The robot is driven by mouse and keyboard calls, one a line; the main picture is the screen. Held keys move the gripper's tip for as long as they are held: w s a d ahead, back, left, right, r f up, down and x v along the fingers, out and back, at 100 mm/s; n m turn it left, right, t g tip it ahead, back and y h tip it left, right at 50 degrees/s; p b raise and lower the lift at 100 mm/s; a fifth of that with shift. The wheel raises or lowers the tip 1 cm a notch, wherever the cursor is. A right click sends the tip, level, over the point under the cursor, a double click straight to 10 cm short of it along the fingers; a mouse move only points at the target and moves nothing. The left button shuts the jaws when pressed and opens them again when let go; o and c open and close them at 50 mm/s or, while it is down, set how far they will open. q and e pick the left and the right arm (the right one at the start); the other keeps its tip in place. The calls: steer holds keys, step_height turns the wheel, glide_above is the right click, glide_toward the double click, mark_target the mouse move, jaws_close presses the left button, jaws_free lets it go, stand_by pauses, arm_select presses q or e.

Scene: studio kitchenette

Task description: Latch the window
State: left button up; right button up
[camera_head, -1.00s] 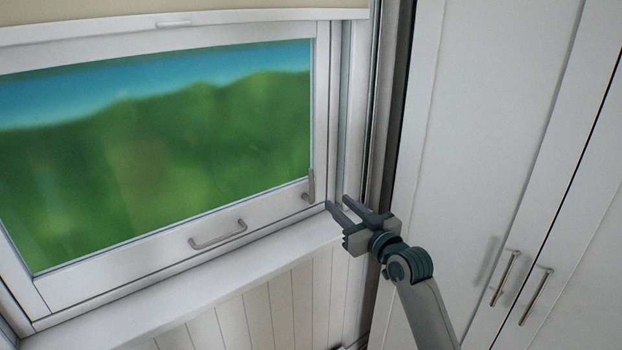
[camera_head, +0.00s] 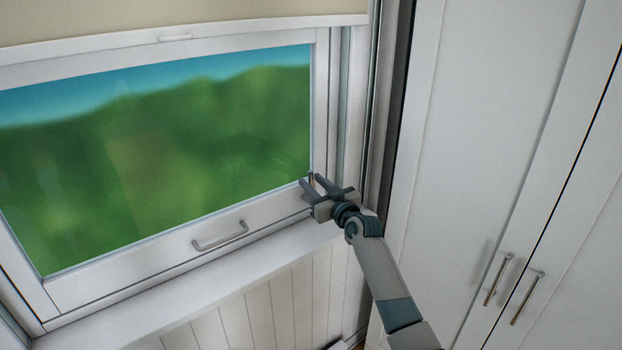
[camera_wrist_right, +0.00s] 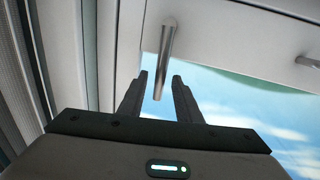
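The window (camera_head: 120,262) fills the left of the head view, with a white frame and a grey bar handle (camera_head: 220,236) on its lower rail. The latch is a small grey lever at the frame's lower right corner. Only its tip shows in the head view, behind my right gripper (camera_head: 308,183). In the right wrist view the latch lever (camera_wrist_right: 164,60) points between the two fingers of the right gripper (camera_wrist_right: 160,85). The fingers are apart on either side of its end, with gaps, and do not grip it. My left gripper is not in view.
A white sill (camera_head: 190,285) runs below the window. A blind (camera_head: 200,20) covers its top. A tall white cabinet (camera_head: 480,130) with two bar handles stands at the right. The window's side frame is close to the right gripper.

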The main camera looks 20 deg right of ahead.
steer(key=shift+x, duration=0.8)
jaws_close()
